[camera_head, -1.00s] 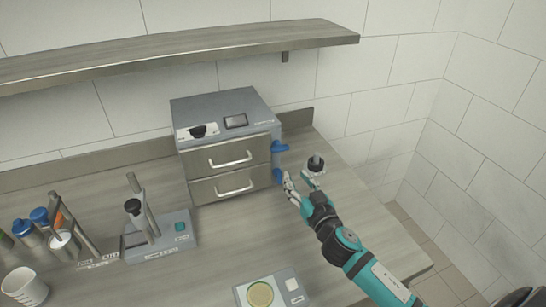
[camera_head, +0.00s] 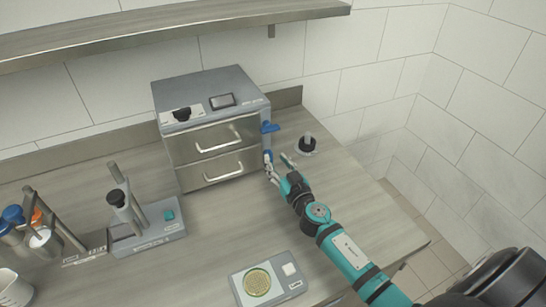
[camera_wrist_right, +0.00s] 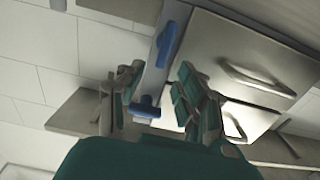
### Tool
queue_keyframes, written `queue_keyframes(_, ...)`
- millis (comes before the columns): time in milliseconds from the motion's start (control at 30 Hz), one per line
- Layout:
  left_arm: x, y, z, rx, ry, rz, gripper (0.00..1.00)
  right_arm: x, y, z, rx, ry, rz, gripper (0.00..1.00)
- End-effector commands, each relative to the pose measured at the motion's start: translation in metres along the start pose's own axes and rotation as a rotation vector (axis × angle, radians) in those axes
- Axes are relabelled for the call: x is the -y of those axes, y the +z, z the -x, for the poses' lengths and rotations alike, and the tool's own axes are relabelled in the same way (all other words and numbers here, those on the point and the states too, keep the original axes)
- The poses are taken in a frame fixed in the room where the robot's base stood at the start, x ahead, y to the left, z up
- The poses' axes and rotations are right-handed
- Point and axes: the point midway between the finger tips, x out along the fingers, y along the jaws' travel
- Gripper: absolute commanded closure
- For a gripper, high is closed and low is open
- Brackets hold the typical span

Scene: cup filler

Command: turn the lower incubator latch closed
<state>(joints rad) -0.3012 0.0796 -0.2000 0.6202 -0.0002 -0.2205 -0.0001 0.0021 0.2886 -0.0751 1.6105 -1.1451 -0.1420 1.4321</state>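The grey incubator (camera_head: 210,118) stands against the back wall with two drawers on its front. Its blue lower latch (camera_head: 267,154) is on the right side, partly hidden by the gripper in the head view. In the right wrist view the lower latch (camera_wrist_right: 145,107) lies between the fingers, with a visible gap to the right-hand finger; contact on the left is unclear. The blue upper latch (camera_head: 270,127) sits above it and also shows in the wrist view (camera_wrist_right: 168,45). My right gripper (camera_head: 276,166) is open at the lower latch. My left gripper is out of view.
A black-topped round object (camera_head: 306,145) stands on the counter just right of the gripper. A stand device (camera_head: 148,232), a tube rack (camera_head: 70,235) and a scale with a yellowish dish (camera_head: 268,283) are on the counter. A shelf (camera_head: 180,27) runs above. The counter's right part is clear.

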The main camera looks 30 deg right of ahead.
Motion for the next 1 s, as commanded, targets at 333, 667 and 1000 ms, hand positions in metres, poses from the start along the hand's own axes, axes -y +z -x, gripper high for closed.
queue_keyframes(333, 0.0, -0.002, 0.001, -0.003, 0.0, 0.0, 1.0, 0.0, -0.001, -0.03, 0.0, 0.0, 0.0, 0.64)
queue_keyframes(667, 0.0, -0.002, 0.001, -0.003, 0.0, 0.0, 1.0, 0.0, -0.001, -0.03, -0.001, 0.0, 0.0, 0.76)
queue_keyframes(1000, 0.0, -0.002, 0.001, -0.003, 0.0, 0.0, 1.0, 0.0, -0.001, -0.03, -0.001, 0.0, 0.0, 1.0)
